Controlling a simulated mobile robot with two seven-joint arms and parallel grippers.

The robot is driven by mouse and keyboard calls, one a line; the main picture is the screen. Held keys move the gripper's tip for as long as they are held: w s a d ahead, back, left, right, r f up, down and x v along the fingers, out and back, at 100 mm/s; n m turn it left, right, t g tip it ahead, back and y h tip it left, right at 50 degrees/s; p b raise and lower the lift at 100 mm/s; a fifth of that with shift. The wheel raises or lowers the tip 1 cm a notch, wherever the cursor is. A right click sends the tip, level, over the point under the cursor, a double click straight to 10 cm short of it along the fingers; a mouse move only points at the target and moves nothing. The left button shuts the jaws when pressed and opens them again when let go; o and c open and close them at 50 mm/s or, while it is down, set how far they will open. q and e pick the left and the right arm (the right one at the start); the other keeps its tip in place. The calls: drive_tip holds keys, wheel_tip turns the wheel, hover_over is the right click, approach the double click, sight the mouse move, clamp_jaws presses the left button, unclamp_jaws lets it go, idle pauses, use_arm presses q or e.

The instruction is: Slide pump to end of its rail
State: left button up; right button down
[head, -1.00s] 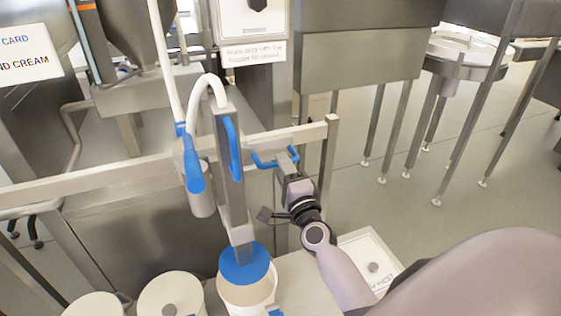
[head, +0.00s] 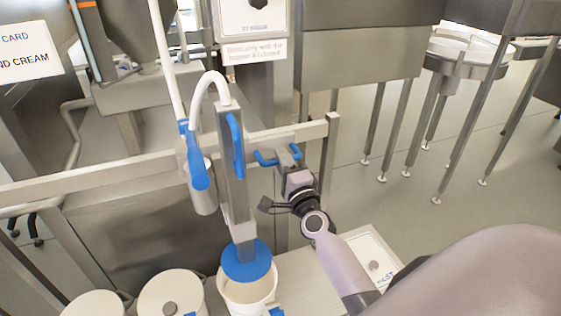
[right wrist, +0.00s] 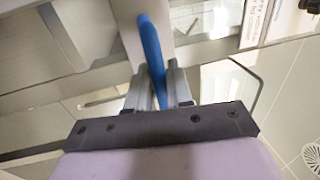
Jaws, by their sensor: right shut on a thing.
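The pump is a tall grey metal column (head: 234,180) with a blue upright handle, a white hose over its top and a grey cylinder at its left. It stands at the horizontal rail (head: 100,177), left of the rail's right end post (head: 331,150). The pump's blue disc (head: 246,260) is at the mouth of a white pot (head: 248,293). My right gripper (head: 287,158) is shut on a blue side handle (head: 265,159), right of the column. In the right wrist view this blue bar (right wrist: 152,50) runs between the fingers (right wrist: 160,88). My left gripper is not in view.
Lidded white pots (head: 170,295) stand left of the open pot. A short stretch of rail is clear between the gripper and the end post. Steel machines and open floor lie beyond.

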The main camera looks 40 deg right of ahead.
drive_tip(key=s+d+b, duration=0.2)
drive_tip(key=d+b, duration=0.3)
drive_tip(key=d, duration=0.6)
drive_tip(key=s+d+b, duration=0.3)
drive_tip(key=d+b, duration=0.2)
drive_tip(key=d, duration=0.6)
drive_tip(key=shift+s, duration=0.15)
drive_tip(key=shift+d+r, duration=0.1)
drive_tip(key=shift+d, duration=0.1)
drive_tip(key=c, duration=1.2)
unclamp_jaws()
drive_tip(key=shift+c, duration=0.2)
drive_tip(key=shift+o, duration=0.3)
drive_tip(key=shift+s, duration=0.1)
